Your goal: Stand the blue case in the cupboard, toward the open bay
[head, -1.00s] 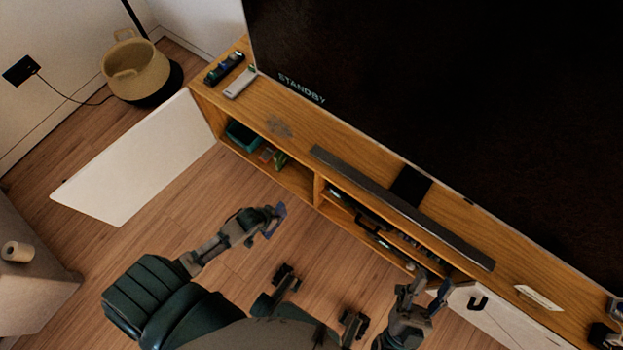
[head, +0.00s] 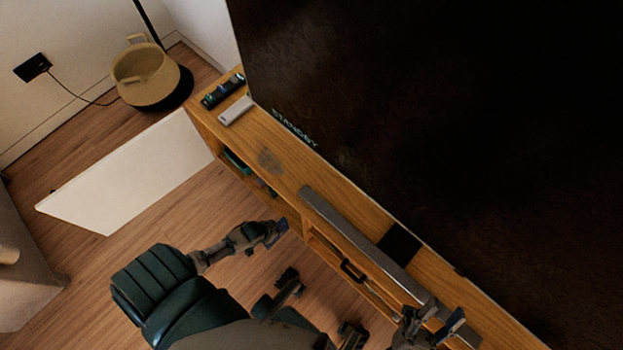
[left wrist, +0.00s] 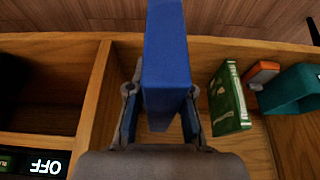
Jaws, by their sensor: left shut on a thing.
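My left gripper (head: 274,232) is shut on the blue case (left wrist: 166,55), which stands out between its fingers in the left wrist view. A green case (left wrist: 228,98) leans in that bay, with an orange thing (left wrist: 262,73) and a teal box (left wrist: 291,90) further right. My right gripper (head: 435,322) looks open and empty.
A soundbar (head: 350,230) and large screen (head: 430,120) are on top. A basket (head: 147,75) stands in the corner.

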